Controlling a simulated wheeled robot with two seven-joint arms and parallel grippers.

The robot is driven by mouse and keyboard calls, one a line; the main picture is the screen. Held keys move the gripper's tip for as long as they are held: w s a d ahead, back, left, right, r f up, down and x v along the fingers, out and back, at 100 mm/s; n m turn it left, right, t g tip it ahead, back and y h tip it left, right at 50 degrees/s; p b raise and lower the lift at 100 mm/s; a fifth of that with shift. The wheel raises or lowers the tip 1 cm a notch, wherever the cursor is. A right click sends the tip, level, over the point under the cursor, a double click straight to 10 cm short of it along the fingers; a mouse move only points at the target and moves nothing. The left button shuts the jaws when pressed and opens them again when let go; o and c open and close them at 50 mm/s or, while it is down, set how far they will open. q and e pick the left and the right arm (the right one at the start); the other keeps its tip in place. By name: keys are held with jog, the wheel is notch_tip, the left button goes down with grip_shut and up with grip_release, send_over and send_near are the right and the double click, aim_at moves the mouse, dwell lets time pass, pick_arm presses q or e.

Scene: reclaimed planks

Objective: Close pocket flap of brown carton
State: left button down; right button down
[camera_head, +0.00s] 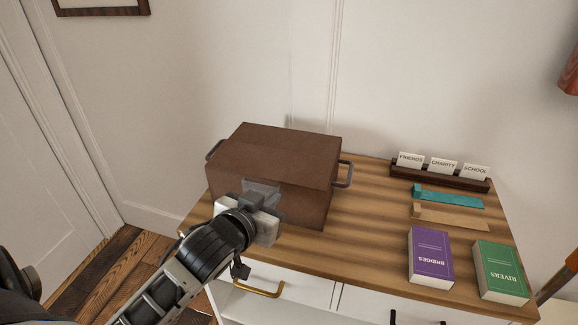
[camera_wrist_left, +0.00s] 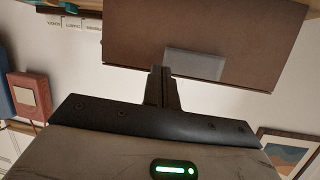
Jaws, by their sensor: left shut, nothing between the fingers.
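The brown carton (camera_head: 270,155) stands on the wooden cabinet top, with its lid down and a grey handle on each side. It also shows in the left wrist view (camera_wrist_left: 240,35). A grey, see-through pocket (camera_head: 262,188) is on its front face, partly hidden by my gripper; in the left wrist view it is a pale rectangle (camera_wrist_left: 196,64). I cannot tell its flap apart from the pocket. My left gripper (camera_head: 256,203) is at the front of the carton by the pocket. Its fingers (camera_wrist_left: 162,82) are shut and empty; contact cannot be told. My right gripper is out of view.
Right of the carton on the cabinet top (camera_head: 370,220) are a card holder (camera_head: 440,178) with labelled cards, a teal strip (camera_head: 450,197), a tan strip (camera_head: 455,217), a purple book (camera_head: 430,257) and a green book (camera_head: 501,272). A brass drawer handle (camera_head: 258,290) sticks out below.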

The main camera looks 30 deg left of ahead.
pick_arm(q)
jog(key=w+a+r+n+t+y+b, duration=0.1)
jog(key=w+a+r+n+t+y, duration=0.2)
jog(key=r, duration=0.5)
jog(key=g, duration=0.1)
send_over(274, 158)
jog(key=shift+s+a+f+m, duration=0.1)
jog(key=shift+s+f+m, duration=0.05)
jog(key=shift+f+m, duration=0.2)
notch_tip(274, 158, down, 3)
jog(key=shift+r, duration=0.1)
jog(key=shift+f, duration=0.75)
